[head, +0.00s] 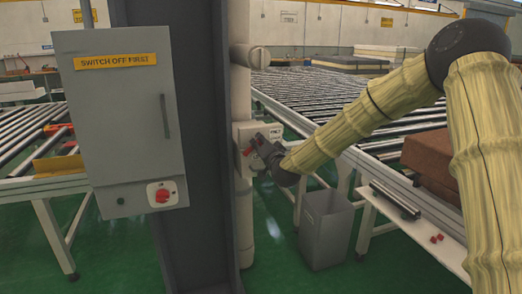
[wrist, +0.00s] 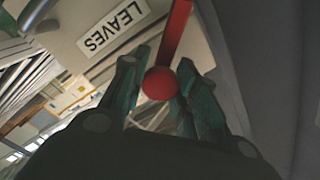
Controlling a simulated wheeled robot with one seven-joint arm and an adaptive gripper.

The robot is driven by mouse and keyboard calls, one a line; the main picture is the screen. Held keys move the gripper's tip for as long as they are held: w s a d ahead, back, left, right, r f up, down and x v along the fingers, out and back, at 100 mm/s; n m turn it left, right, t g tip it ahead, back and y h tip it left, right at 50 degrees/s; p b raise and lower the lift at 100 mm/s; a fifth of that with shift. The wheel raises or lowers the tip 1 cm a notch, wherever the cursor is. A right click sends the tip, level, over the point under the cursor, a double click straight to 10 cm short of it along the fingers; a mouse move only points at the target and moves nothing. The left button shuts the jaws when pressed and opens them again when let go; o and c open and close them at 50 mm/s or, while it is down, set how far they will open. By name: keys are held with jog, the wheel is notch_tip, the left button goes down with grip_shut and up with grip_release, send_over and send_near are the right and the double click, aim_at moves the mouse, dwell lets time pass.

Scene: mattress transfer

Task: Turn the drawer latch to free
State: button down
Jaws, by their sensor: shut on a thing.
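A red lever with a ball end, which I take for the drawer latch, shows at the top of the wrist view (wrist: 174,35). It also shows as a small red part in the head view (head: 248,151), on a pale plate (head: 242,134) beside the white post. My gripper (wrist: 161,68) is shut on the lever at its ball end, one dark finger on each side. In the head view my gripper (head: 257,143) reaches the plate from the right and partly covers it. A label reading LEAVES (wrist: 113,28) lies left of the lever.
A grey cabinet (head: 125,120) marked SWITCH OFF FIRST, with a red rotary switch (head: 162,195), stands left of a dark column (head: 190,150). A grey bin (head: 326,228) stands below my arm. Roller conveyors (head: 330,110) run behind, with brown blocks (head: 428,160) at right.

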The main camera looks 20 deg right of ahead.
jog(key=m+b, duration=0.3)
jog(key=m, duration=0.2)
jog(key=shift+d+f+m+b, duration=0.1)
jog(key=shift+f+m+b, duration=0.1)
jog(key=shift+m+b, duration=0.15)
jog(key=shift+r+m+b, duration=0.1)
jog(key=shift+m+b, duration=0.9)
jog(key=shift+m, duration=0.35)
jog(key=c, duration=1.1)
grip_release()
jog(key=shift+o, duration=0.2)
jog(key=shift+s, duration=0.15)
jog(key=s, duration=1.1)
jog(key=shift+s+d, duration=0.2)
jog(key=shift+s, duration=0.2)
